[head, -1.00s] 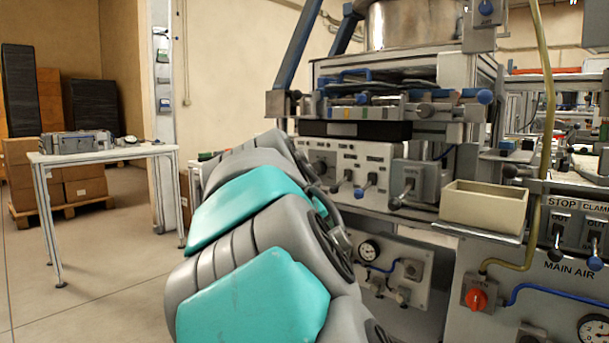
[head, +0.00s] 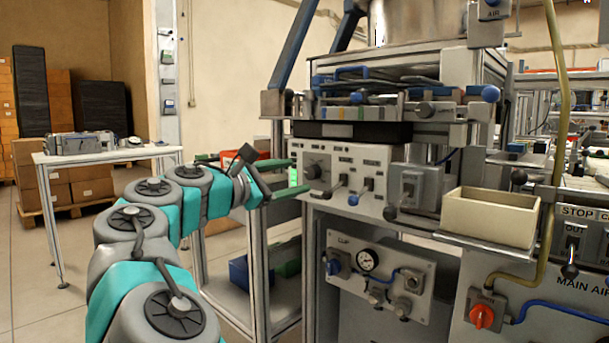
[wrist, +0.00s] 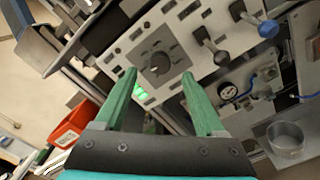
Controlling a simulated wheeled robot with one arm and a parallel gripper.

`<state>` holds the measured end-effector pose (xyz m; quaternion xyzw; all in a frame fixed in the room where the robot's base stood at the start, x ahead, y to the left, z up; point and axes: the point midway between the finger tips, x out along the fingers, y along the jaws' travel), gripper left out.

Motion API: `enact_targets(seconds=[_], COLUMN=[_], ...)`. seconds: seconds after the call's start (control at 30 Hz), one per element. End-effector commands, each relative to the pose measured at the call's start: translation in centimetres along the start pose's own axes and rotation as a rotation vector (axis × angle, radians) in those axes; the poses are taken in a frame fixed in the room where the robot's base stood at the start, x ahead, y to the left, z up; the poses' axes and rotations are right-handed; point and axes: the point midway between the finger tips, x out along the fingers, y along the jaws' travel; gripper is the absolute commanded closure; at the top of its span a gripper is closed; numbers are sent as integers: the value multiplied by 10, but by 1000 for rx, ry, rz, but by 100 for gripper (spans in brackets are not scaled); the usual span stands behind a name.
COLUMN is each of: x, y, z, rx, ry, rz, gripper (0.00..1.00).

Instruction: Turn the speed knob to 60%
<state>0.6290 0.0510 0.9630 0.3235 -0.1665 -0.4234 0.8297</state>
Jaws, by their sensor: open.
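A dark round knob (wrist: 157,66) sits on a pale control panel in the wrist view, with a scale plate around it. In the head view the knob (head: 313,171) is at the left end of the panel (head: 352,151). My gripper (wrist: 159,73) has two green fingers, spread apart with nothing between them. The knob shows between the fingertips in the wrist view, with the fingers pointing at it. In the head view my gripper (head: 293,179) is just left of the panel. I cannot tell whether a finger touches the panel. The panel's lettering is too small to read.
Levers (head: 337,187) stick out of the panel right of the knob. A beige bin (head: 490,215) stands further right. A shelf cart (head: 250,270) stands below my gripper.

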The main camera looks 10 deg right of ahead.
Motion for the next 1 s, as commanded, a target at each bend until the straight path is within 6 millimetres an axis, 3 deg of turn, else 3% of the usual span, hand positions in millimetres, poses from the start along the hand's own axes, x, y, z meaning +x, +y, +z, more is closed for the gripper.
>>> enact_targets(seconds=[0.1, 0.3, 0.67, 1.0], x=[20, 40, 44, 44], y=[0, -1, 0, 0], z=[0, -1, -1, -1], rx=[1, 2, 2, 3], ry=[1, 2, 3, 3], rz=[-1, -2, 0, -1], gripper=[28, 28, 29, 68])
